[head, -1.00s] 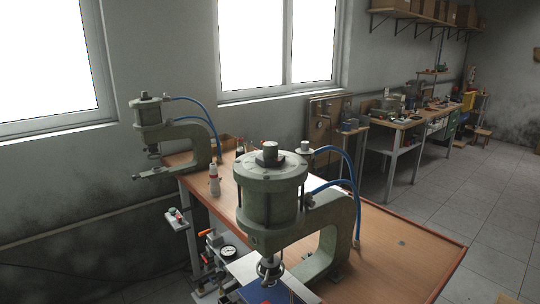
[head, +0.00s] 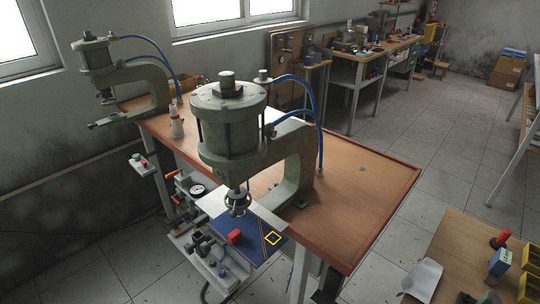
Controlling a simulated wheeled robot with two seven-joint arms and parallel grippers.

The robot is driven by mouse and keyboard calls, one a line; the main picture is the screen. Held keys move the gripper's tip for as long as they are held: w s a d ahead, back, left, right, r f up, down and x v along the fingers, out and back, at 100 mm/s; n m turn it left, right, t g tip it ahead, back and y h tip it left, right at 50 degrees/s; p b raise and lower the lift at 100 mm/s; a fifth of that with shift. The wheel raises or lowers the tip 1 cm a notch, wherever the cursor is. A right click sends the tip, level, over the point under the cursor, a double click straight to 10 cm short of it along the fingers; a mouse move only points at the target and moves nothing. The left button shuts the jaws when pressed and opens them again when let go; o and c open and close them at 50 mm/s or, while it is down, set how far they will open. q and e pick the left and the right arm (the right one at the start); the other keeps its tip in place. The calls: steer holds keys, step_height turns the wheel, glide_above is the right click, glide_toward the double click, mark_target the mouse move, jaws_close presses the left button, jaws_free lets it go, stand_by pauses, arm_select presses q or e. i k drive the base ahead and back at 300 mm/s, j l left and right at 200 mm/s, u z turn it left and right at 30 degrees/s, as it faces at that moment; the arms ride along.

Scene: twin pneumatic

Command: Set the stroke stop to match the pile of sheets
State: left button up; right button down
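The near green pneumatic press (head: 229,115) stands on the wooden bench, with a square nut and a round post on top of its cylinder. Its ram ends in a ring-like metal part (head: 237,200) above a blue surface (head: 243,236) with a yellow square outline and a red block (head: 234,237). A second, similar press (head: 95,62) stands at the far left end. I cannot tell which part is the stroke stop. A white flat piece (head: 212,204) lies beside the ram; I cannot tell whether it is the pile of sheets. Neither of my grippers is in view.
The wooden bench top (head: 350,185) is mostly clear right of the near press. A white bottle (head: 176,122) stands between the presses. A gauge (head: 197,190) and valves sit below the bench's front edge. Another table (head: 455,255) with yellow bins is at lower right, with tiled floor between.

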mark_target(227, 79)
steer(key=i+j+u, duration=0.1)
steer(key=i, duration=0.4)
steer(key=i+j+u, duration=0.15)
steer(key=i, duration=0.35)
